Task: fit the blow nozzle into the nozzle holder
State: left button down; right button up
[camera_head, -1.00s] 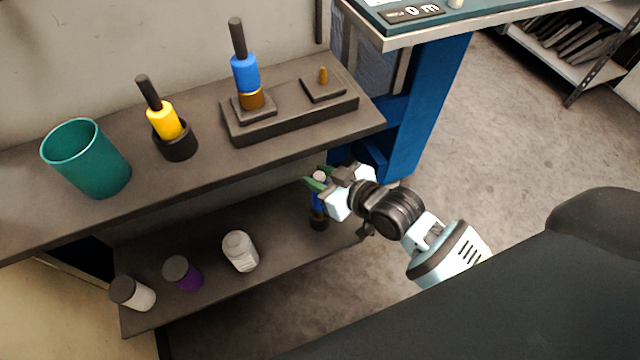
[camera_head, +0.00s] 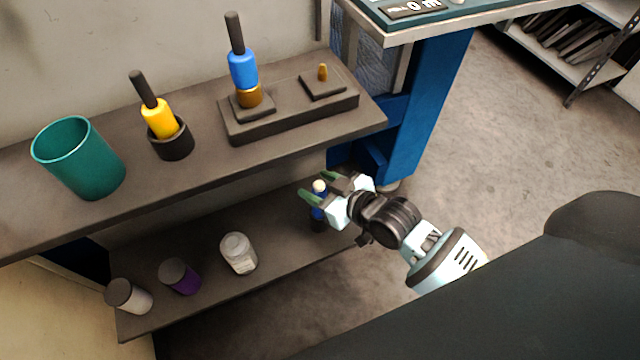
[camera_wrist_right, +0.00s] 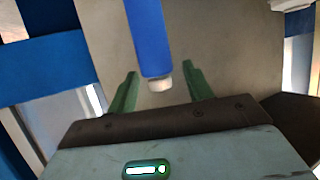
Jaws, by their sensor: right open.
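A blue piece with a pale tip (camera_head: 319,213) stands on the lower shelf at its right end. Its lower part is dark and partly hidden. In the right wrist view the blue piece (camera_wrist_right: 149,38) comes down from the top, its pale tip between my fingers. My right gripper (camera_head: 322,187) is open around or just beside its top; contact cannot be told. On the upper shelf a yellow piece with a black rod (camera_head: 159,118) stands tilted in a black cup (camera_head: 174,145). Which piece is the nozzle, and which the holder, is not clear. My left gripper is not in view.
The upper shelf also has a teal cup (camera_head: 82,160) and a dark block (camera_head: 290,120) bearing a blue-and-brass piece (camera_head: 243,70) and a small brass peg (camera_head: 323,72). A white jar (camera_head: 238,253), purple jar (camera_head: 180,277) and dark-lidded jar (camera_head: 128,296) stand on the lower shelf.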

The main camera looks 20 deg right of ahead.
jog(key=shift+r, duration=0.1)
jog(key=shift+s+r, duration=0.1)
jog(key=p+v, duration=0.2)
jog(key=v, duration=0.9)
jog(key=shift+s+d+p, duration=0.2)
jog(key=shift+s+p, duration=0.1)
jog(key=shift+p, duration=0.1)
jog(key=shift+r, duration=0.1)
